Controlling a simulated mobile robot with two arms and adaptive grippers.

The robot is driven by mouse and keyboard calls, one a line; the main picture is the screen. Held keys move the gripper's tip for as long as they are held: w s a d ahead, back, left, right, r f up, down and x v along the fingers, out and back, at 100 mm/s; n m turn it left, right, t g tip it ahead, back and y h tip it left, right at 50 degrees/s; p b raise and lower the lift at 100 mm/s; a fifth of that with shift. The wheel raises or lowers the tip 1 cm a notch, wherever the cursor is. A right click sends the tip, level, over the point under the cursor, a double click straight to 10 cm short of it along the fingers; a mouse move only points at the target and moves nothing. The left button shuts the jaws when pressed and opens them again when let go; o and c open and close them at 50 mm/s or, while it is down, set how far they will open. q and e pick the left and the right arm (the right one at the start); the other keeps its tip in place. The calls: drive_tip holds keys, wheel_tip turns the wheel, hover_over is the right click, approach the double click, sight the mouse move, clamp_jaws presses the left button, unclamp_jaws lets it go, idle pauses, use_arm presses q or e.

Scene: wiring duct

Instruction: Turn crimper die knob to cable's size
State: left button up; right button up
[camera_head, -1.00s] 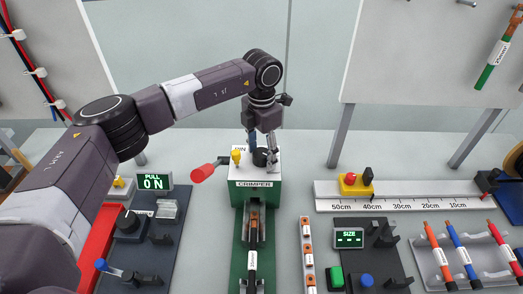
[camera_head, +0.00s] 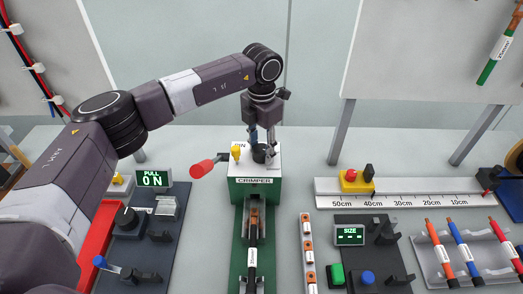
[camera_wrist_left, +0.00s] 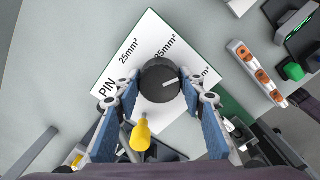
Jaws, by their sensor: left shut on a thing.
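The crimper (camera_head: 256,190) is a green and white block. Its black die knob (camera_head: 259,154) is on the white top; in the left wrist view the knob (camera_wrist_left: 160,80) has a white pointer aimed right and slightly up, toward a partly hidden "mm²" mark. A black cable (camera_head: 252,252) with a copper end lies in the channel before the crimper. My right gripper is out of view.
A red-handled lever (camera_head: 202,169) sticks out left of the crimper. A yellow knob (camera_wrist_left: 140,135) stands close to the fingers. A size display (camera_head: 350,236), a lug strip (camera_head: 308,255) and a cable rack (camera_head: 470,262) are to the right.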

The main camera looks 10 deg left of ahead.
sight(262, 149)
use_arm(q)
drive_tip(key=n+b, duration=0.3)
drive_tip(key=n, duration=0.2)
drive_tip(key=shift+b, duration=0.3)
drive_tip(key=n+b, duration=0.1)
drive_tip(key=n, duration=0.1)
drive_tip(key=shift+n, duration=0.4)
drive_tip(key=shift+n+b, duration=0.7)
drive_tip(key=shift+n, duration=0.5)
drive_tip(key=shift+r+n, duration=0.1)
drive_tip(key=shift+n, duration=0.2)
drive_tip(key=o, duration=1.2)
drive_tip(key=shift+c, duration=0.2)
wheel_tip(262, 149, up, 12)
